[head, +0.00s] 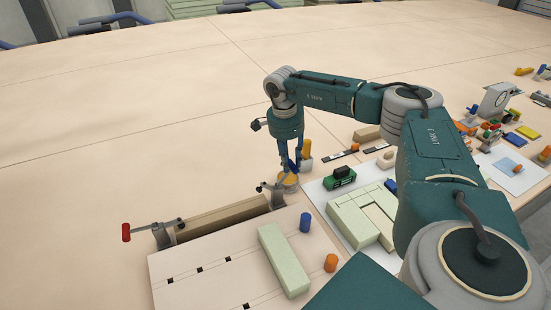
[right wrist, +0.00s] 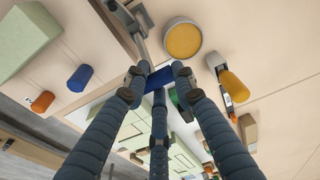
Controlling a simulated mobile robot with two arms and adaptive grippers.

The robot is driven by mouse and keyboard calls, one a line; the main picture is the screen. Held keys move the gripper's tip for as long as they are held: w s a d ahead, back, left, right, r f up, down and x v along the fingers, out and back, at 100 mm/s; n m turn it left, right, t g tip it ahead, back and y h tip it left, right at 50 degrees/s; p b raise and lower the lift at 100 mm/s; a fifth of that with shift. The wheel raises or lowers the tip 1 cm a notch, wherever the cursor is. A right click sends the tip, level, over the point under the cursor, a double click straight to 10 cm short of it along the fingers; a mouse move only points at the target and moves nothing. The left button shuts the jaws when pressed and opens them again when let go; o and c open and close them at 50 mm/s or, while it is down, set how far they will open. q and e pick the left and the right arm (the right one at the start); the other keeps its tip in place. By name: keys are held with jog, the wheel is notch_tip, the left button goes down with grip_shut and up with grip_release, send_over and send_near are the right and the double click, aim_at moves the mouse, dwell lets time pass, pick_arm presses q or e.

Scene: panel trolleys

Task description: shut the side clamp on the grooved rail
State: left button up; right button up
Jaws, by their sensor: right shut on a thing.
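The brown wooden rail (head: 225,214) lies along the back edge of a pale panel; I cannot make out its groove. A grey clamp with a red handle (head: 126,232) stands at its left end. Another grey side clamp (head: 277,198) stands at its right end, below my right gripper (head: 291,168). In the right wrist view, the grey clamp arm (right wrist: 141,38) runs to a blue grip (right wrist: 159,78), and my right gripper (right wrist: 156,88) is shut on that grip. The fingers partly hide the grip. My left gripper is not in view.
A yellow round pot (right wrist: 183,40) stands close to the gripper. The pale panel (head: 180,286) carries a green block (head: 284,260), a blue cylinder (head: 305,222) and an orange cylinder (head: 331,262). A white board lies to its right. The tabletop at the back left is clear.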

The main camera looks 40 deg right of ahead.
jog(key=shift+o, duration=0.3)
jog(key=shift+s+d+f, duration=0.85)
jog(key=shift+d, duration=0.05)
jog(key=shift+o, duration=0.3)
jog(key=shift+s+d+f+b, duration=0.1)
jog(key=shift+d+f+b, duration=0.2)
jog(key=shift+f, duration=0.15)
jog(key=shift+s+d+f+b, duration=0.15)
jog(key=shift+f+b, duration=0.1)
jog(key=shift+f, duration=0.15)
jog(key=shift+w, duration=0.1)
jog(key=shift+f, duration=0.35)
jog(key=o, duration=1.3)
jog(key=shift+d+r, duration=0.1)
jog(key=shift+r, duration=0.1)
